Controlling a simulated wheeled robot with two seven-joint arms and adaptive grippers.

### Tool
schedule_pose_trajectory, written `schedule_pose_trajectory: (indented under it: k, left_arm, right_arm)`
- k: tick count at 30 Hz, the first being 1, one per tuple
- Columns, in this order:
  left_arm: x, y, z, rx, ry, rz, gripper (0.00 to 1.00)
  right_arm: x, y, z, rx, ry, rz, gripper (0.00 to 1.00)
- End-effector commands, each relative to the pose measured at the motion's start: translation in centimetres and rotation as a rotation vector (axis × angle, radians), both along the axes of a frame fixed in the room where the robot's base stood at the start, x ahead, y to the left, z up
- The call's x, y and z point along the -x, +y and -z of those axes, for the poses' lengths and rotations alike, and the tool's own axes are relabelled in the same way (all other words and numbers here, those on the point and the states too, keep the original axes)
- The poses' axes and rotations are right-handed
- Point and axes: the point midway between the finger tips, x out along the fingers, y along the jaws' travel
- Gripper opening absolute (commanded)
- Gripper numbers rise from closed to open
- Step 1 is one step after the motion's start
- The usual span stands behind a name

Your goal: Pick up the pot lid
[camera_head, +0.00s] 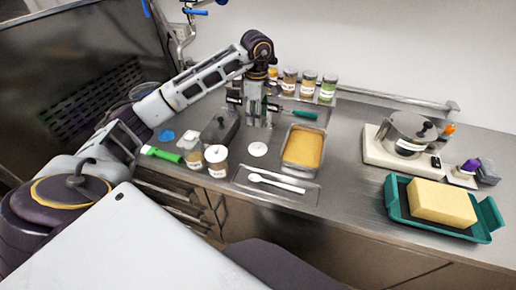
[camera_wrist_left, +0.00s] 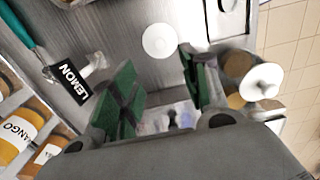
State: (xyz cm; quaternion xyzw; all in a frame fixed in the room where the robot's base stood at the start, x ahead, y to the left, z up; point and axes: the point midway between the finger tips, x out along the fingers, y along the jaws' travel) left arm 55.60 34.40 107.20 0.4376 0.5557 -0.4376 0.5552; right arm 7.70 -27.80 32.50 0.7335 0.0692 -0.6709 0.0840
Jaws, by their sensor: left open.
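A steel pot (camera_head: 400,136) stands on a pale scale-like base at the right of the counter. A round metal lid with a black knob (camera_head: 427,128) shows at its top; I cannot tell how it is seated. A dark rectangular container with a black knob (camera_head: 219,128) stands left of my left gripper (camera_head: 254,110). The left gripper is open and empty above the counter, far left of the pot. In the left wrist view its green fingers (camera_wrist_left: 162,88) are apart, with a small dark knob-like shape low between them. My right gripper is not in view.
A teal tray (camera_head: 398,211) with a yellow block is at the right front. A metal pan (camera_head: 287,160) of yellow food and a white disc (camera_head: 258,149) lie near the gripper. Several jars (camera_head: 308,85) line the back. The counter between pan and teal tray is clear.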

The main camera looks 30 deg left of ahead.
Motion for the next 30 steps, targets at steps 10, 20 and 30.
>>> schedule_pose_trajectory:
  k: [10,20,30]
  left_arm:
    - [0.1,0.0,2.9,0.001,0.003,0.0,0.45]
    - [0.1,-0.1,6.7,0.001,0.003,0.0,0.45]
    - [0.0,-0.1,8.5,0.001,0.0,0.0,0.45]
  right_arm:
    - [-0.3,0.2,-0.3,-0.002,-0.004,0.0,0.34]
    - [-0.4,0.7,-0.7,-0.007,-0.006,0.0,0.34]
    - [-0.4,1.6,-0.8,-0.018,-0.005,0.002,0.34]
